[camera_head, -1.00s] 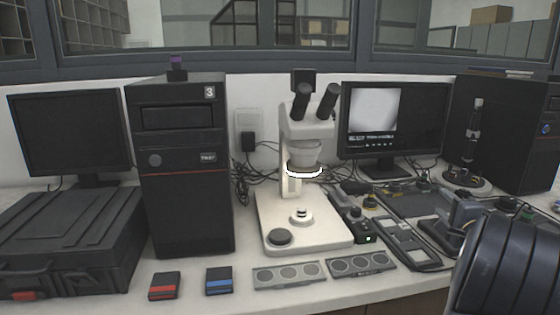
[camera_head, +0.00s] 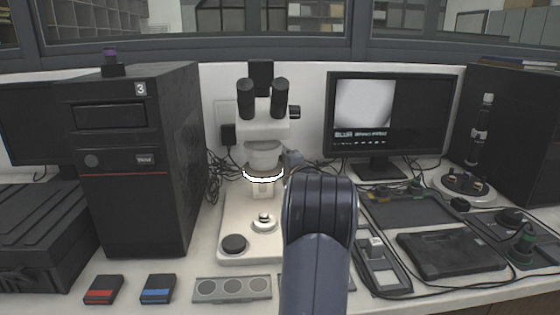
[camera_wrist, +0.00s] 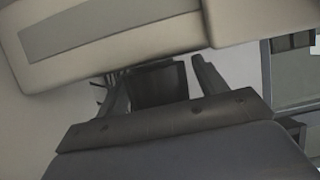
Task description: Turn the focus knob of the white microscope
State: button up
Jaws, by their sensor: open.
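The white microscope (camera_head: 264,125) stands upright on its pale base in the middle of the bench, with two black eyepieces and a lit ring under its head. A small dark knob (camera_head: 295,112) sticks out at the right side of its head; I cannot tell whether it is the focus knob. My arm covers the right part of the base. In the wrist view my gripper (camera_wrist: 158,72) is open, its two fingers spread below a pale body. A dark blocky shape (camera_wrist: 160,85) shows between the fingers; I cannot tell what it is or whether they touch it.
A black computer tower (camera_head: 140,190) stands left of the microscope. A monitor (camera_head: 388,120) stands behind to the right. A grey three-disc plate (camera_head: 232,289) and red and blue boxes lie in front. A black pad (camera_head: 450,253) and other devices crowd the right side.

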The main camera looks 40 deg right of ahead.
jog(key=shift+c, duration=0.5)
jog(key=c, duration=0.9)
jog(key=b, duration=0.4)
jog(key=shift+f, duration=0.25)
jog(key=t+b, duration=0.1)
jog(key=b, duration=0.2)
jog(key=shift+s+n, duration=0.1)
jog(key=shift+n, duration=0.2)
jog(key=shift+r+b, duration=0.3)
jog(key=shift+b, duration=0.1)
jog(key=shift+r, duration=0.1)
jog(key=o, duration=1)
